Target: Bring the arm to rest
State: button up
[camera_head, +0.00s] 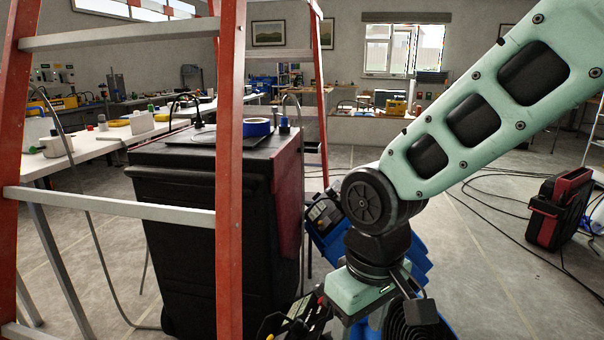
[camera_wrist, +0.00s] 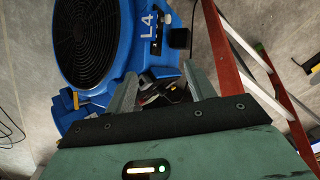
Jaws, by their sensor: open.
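My gripper (camera_wrist: 159,68) shows in the wrist view with its two fingers apart and nothing between them. It points down toward a blue fan (camera_wrist: 127,43) marked L4, which has a round black grille and stands on the concrete floor. In the head view my pale green arm reaches down from the upper right, and its wrist end is low in the middle. The fingers are not clearly visible there. The blue fan (camera_head: 416,262) is partly hidden behind my arm in that view.
An orange ladder (camera_head: 230,150) stands at the left of the head view, in front of a large black bin (camera_head: 180,235). It also shows close to the right of my gripper in the wrist view (camera_wrist: 230,75). A red-and-black case (camera_head: 560,208) and cables lie on the floor at right.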

jog(key=s+d+r, duration=0.1)
jog(key=s+d, duration=0.6)
jog(key=s, duration=0.5)
notch_tip(320, 180, up, 23)
jog(key=p, duration=2.3)
jog(key=shift+a+r+n, duration=0.15)
jog(key=shift+a+n, duration=0.15)
jog(key=shift+a, duration=0.1)
